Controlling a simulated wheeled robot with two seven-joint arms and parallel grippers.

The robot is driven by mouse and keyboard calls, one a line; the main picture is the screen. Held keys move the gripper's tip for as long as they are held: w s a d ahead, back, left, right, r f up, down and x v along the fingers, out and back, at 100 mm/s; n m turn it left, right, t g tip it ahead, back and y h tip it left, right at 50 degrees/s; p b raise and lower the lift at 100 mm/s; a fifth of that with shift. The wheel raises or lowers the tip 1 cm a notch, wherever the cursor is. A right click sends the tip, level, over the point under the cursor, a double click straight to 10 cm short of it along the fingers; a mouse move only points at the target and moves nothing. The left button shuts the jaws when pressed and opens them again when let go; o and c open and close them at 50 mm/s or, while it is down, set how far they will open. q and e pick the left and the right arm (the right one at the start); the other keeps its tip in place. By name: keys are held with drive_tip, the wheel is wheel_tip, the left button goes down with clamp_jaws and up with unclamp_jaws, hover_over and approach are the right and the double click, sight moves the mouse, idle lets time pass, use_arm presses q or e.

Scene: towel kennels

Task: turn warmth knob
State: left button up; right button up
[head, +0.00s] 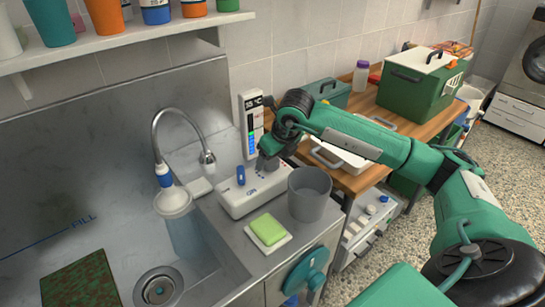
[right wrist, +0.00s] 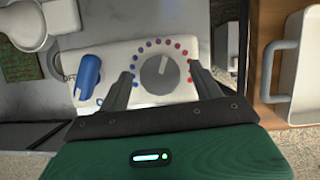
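The warmth knob is a round grey dial (right wrist: 160,74) with a lighter pointer bar, ringed by blue dots on the left and red dots on the right. It sits on a white control box (head: 236,203) beside the sink; in the head view my gripper covers the knob. My right gripper (right wrist: 158,82) is open, one finger on each side of the knob, and a gap shows between fingers and dial. It also shows in the head view (head: 268,163) above the box. A blue lever (head: 241,175) stands left of the knob. My left gripper is not in view.
A grey cup (head: 309,194) stands close to the right of the box, with a green sponge (head: 267,229) in front. A display panel (head: 252,123) with a blue bar is on the wall behind. The curved faucet (head: 183,124) stands over the sink at left.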

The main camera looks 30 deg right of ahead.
drive_tip(key=shift+s+r, duration=0.2)
drive_tip(key=shift+r, duration=0.3)
use_arm(q)
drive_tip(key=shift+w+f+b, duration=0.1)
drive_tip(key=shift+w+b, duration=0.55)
drive_tip(key=shift+b, duration=0.15)
use_arm(e)
drive_tip(key=v, duration=1.2)
drive_tip(key=shift+s+r, duration=0.2)
drive_tip(key=shift+r, duration=0.1)
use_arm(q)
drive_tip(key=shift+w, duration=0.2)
use_arm(e)
drive_tip(key=shift+d, duration=0.1)
